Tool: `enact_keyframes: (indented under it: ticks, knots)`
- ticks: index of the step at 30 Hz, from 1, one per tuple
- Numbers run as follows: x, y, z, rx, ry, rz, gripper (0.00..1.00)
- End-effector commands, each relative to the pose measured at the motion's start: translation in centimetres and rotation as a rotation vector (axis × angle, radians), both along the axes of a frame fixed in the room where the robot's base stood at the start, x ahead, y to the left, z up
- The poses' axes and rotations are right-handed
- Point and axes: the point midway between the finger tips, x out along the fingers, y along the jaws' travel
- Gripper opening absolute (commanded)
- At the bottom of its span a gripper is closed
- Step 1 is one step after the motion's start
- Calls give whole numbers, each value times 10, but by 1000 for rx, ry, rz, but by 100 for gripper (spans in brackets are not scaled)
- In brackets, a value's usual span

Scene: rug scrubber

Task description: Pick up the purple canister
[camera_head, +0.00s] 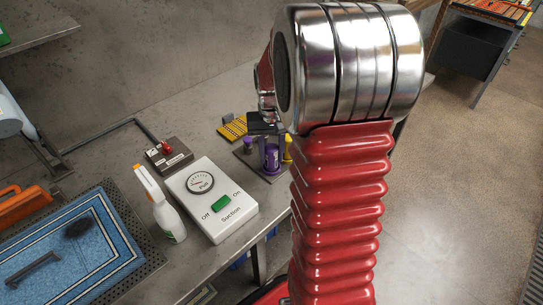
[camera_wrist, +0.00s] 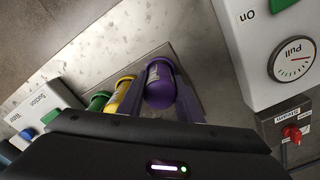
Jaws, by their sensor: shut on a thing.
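The purple canister (camera_head: 271,157) stands on a dark plate (camera_head: 247,158) at the bench's right end in the head view. In the head view my gripper (camera_head: 268,135) comes down over the canister from above, partly hidden by my red arm. I cannot tell whether the canister is clear of the plate.
A yellow canister (camera_wrist: 119,97) and a green one (camera_wrist: 98,103) stand close beside it. A white suction box (camera_head: 212,199), a spray bottle (camera_head: 161,205) and a small box with a red knob (camera_head: 168,156) are to the left. A blue rug (camera_head: 75,245) lies farther left.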

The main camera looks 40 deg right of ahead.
Motion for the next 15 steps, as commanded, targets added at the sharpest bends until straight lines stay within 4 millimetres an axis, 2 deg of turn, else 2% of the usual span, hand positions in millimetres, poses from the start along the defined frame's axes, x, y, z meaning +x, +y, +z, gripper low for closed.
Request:
enact_keyframes:
  ticks: [5, 15]
  knots:
    - [1, 0, 22, -2, -3, 0, 8]
    - [1, 0, 79, 0, -2, 0, 8]
